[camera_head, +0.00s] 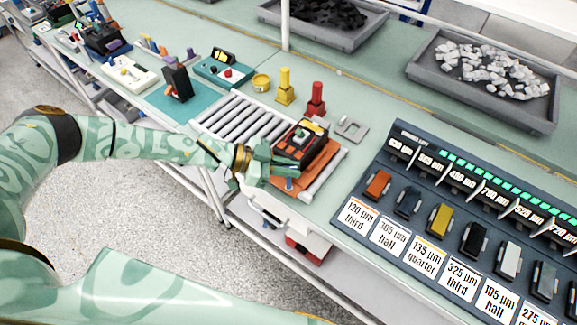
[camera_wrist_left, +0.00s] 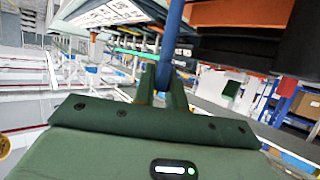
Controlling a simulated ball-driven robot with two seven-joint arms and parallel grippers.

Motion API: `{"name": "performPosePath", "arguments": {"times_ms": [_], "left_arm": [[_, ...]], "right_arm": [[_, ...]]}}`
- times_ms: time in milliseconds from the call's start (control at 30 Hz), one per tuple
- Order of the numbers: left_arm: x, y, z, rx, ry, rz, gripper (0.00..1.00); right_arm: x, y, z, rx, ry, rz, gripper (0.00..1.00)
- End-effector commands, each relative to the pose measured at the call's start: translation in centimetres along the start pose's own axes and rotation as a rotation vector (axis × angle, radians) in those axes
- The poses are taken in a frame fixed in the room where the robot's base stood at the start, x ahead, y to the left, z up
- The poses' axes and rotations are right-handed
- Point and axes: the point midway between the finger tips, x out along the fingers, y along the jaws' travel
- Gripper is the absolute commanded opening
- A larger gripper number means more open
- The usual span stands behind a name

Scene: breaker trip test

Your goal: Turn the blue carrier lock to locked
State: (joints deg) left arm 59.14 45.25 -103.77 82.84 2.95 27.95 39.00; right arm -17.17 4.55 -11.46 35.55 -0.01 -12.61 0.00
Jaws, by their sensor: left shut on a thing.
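My left gripper (camera_head: 288,170) reaches in from the left to the near side of an orange carrier (camera_head: 322,178) that bears a dark breaker-like unit (camera_head: 303,140). A small blue piece, the carrier lock (camera_head: 289,185), shows just below the fingertips. In the left wrist view, the left gripper (camera_wrist_left: 165,88) is shut on the upright blue lock handle (camera_wrist_left: 171,40), which stands between its two fingers. Much of the lock is hidden by the fingers in the head view, and I cannot tell which position it is in. My right gripper is not in view.
A roller conveyor (camera_head: 238,118) lies left of the carrier. Yellow (camera_head: 285,88) and red (camera_head: 316,100) posts stand behind it, beside a grey plate (camera_head: 351,128). A labelled rack of coloured modules (camera_head: 440,220) fills the right. Grey trays (camera_head: 485,88) of pieces stand at the back.

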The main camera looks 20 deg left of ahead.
Motion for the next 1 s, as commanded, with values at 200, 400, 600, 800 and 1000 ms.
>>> {"name": "performPosePath", "arguments": {"times_ms": [200,400,600,800,1000], "left_arm": [[0.2,-0.2,0.2,0.083,0.000,0.189,0.00],[0.3,-0.1,0.4,0.150,0.000,0.355,0.00],[0.4,-0.1,0.4,0.205,0.001,0.493,0.00],[0.3,0.0,0.3,0.244,0.002,0.587,0.00],[0.2,0.0,0.1,0.264,0.001,0.638,0.00]], "right_arm": [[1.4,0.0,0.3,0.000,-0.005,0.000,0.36],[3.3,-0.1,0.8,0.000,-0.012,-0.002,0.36],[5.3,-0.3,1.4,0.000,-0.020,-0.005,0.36],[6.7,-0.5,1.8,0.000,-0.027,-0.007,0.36],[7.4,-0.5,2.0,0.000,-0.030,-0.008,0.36]]}}
